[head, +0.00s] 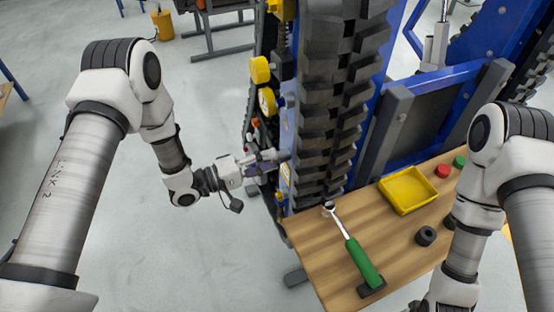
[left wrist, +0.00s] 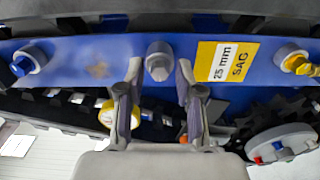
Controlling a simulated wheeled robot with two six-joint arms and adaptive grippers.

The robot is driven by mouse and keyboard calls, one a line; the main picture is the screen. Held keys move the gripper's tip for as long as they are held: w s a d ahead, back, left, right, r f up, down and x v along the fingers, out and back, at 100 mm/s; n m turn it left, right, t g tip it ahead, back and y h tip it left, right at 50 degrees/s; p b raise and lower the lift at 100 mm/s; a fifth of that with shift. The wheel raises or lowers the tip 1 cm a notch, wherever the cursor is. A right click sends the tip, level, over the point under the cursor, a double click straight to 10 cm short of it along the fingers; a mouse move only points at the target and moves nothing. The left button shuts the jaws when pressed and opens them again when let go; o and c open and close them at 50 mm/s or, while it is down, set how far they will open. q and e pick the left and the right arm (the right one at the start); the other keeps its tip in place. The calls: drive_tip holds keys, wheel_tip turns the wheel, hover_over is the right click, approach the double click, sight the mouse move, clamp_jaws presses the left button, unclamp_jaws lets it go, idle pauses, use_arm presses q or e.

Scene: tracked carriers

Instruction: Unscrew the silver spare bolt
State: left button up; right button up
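The silver bolt (left wrist: 159,62) sits in a blue beam (left wrist: 100,55), at the top middle of the left wrist view. My left gripper (left wrist: 160,75) is open, with one fingertip on each side of the bolt and small gaps between them. I cannot tell how deep the fingers reach along it. A blue bolt (left wrist: 27,61) sits to the left on the beam and a yellow bolt (left wrist: 299,63) to the right. In the head view my left gripper (head: 270,161) is at the side of the tracked carrier; the silver bolt is hidden there. My right gripper is outside the frame.
A yellow label (left wrist: 226,62) reading 25 mm SAG is right of the silver bolt. Dark track pads (head: 330,110) rise beside my left gripper. A wooden table (head: 325,262) holds a green-handled wrench (head: 362,262), a yellow tray (head: 408,207) and a black ring (head: 426,236).

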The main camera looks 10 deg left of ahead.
use_arm(q)
drive_tip(key=m+b, duration=0.2)
drive_tip(key=m, duration=0.9)
drive_tip(key=shift+s, duration=0.1)
